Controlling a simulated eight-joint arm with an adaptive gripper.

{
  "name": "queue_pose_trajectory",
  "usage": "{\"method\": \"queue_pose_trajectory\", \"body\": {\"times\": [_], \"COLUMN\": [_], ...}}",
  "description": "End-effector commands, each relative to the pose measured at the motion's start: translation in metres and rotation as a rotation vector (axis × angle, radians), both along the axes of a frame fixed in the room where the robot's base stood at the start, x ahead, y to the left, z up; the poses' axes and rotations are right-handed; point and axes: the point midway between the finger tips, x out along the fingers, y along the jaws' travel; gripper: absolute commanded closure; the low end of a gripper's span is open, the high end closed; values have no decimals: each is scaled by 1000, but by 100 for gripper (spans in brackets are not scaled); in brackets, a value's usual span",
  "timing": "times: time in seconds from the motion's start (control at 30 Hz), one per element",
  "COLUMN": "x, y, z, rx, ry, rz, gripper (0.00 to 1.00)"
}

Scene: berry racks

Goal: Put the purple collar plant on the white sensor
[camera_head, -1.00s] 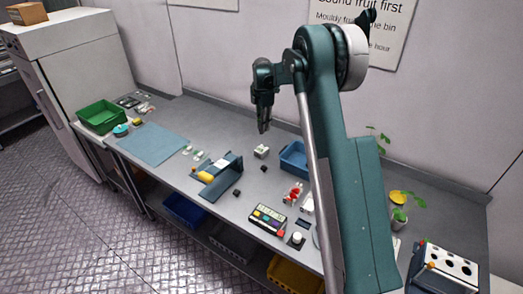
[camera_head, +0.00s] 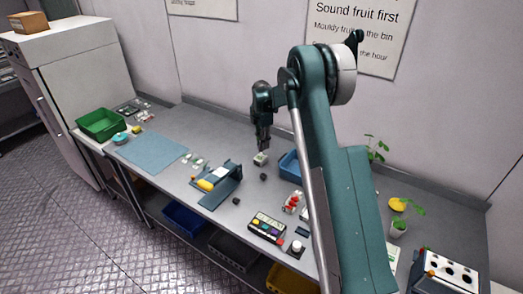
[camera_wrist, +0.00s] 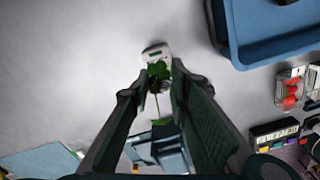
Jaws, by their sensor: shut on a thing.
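My gripper (camera_head: 263,149) is low over the bench, by the white sensor (camera_head: 260,159), a small pale box. In the wrist view my gripper (camera_wrist: 158,82) is shut on a small plant (camera_wrist: 158,70) with green leaves; its collar is mostly hidden between the fingers, so its colour cannot be told. The white sensor (camera_wrist: 156,51) shows just beyond the fingertips, partly covered by the leaves. I cannot tell whether the plant touches it.
A blue bin (camera_head: 290,166) stands right of the sensor. A blue stand (camera_head: 222,186) with a yellow item is to the left. A button panel (camera_head: 267,228) and a clear punnet of red berries (camera_head: 293,202) are nearer. Potted plants (camera_head: 398,228) stand at the right.

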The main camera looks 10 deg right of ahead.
Motion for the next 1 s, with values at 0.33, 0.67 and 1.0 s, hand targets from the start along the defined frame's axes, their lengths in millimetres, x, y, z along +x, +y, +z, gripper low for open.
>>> {"method": "queue_pose_trajectory", "body": {"times": [0.33,0.67,1.0], "x": [0,0,0], "y": [0,0,0], "z": [-2,-30,-39], "rx": [0,0,0], "ry": [0,0,0], "rz": [0,0,0], "gripper": [90,90,90]}}
